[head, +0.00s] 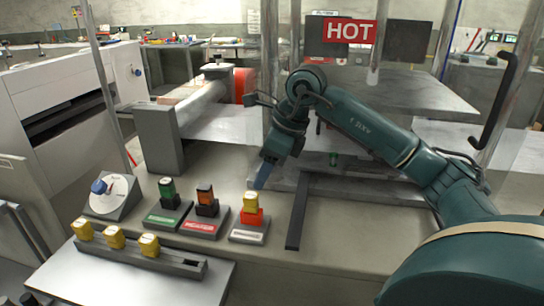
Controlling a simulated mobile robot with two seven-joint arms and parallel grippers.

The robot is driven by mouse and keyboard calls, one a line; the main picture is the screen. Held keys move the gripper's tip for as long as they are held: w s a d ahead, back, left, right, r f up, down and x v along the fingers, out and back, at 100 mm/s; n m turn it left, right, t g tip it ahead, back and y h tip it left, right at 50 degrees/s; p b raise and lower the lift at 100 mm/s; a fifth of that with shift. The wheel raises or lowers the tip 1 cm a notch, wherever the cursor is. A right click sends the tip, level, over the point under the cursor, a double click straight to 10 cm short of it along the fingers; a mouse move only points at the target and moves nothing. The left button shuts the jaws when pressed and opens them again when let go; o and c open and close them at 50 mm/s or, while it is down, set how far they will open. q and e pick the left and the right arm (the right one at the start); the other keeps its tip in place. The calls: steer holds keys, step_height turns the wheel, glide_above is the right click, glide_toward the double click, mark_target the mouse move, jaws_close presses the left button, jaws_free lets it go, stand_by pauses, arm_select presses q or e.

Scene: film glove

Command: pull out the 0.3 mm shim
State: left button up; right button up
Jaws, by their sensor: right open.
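Several candidates for the shim show, but their labels are too small to read, so I cannot tell which is 0.3 mm. My right gripper (262,180) is open and empty, pointing down just above and behind the yellow-and-orange stack. My left gripper is out of view.
A dial on a grey wedge (112,192) sits at the left. A roller machine (205,105) stands behind. A dark bar (297,212) lies right of the stands. A red HOT sign (349,30) hangs behind my right arm. The bench front centre is clear.

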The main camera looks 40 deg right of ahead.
mark_target(252, 195)
steer(key=x, duration=0.9)
steer(key=shift+a, duration=0.1)
steer(key=c, duration=1.1)
